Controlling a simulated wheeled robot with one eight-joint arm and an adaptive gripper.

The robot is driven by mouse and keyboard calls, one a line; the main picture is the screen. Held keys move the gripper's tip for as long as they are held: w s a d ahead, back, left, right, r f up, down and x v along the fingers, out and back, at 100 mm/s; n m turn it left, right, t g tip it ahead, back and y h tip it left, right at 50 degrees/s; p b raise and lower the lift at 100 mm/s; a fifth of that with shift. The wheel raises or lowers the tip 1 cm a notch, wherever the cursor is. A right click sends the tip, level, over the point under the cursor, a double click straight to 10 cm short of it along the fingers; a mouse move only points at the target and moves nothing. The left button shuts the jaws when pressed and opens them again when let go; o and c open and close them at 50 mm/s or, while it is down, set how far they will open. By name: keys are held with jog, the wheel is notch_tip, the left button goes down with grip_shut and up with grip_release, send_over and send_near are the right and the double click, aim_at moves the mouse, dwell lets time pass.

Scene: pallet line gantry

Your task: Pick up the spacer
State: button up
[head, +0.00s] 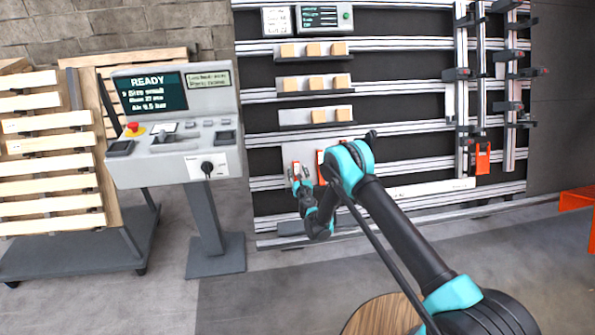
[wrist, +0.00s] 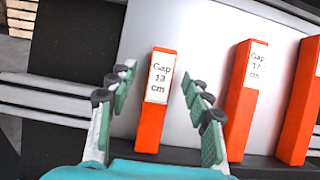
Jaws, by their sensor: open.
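An orange spacer (wrist: 150,128) with a white label reading "Gap 13 cm" stands upright against a pale panel in the wrist view. My gripper (wrist: 159,76) is open, with one finger on each side of this spacer in the picture. A third orange spacer (wrist: 301,110) is cut off at the right edge. In the head view my gripper (head: 301,184) is at the rack's lower left, partly hiding the spacers.
The rack has shelves with several wooden blocks (head: 313,83) above. Clamps (head: 458,74) hang on uprights at the right. A control console (head: 215,100) reading "READY" stands left of the rack, near a pallet cart (head: 50,160). An orange frame (head: 577,199) is at far right.

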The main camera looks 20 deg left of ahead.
jog(key=shift+w+a, duration=0.15)
jog(key=shift+w, duration=0.15)
grip_shut()
jog(key=shift+r, duration=0.2)
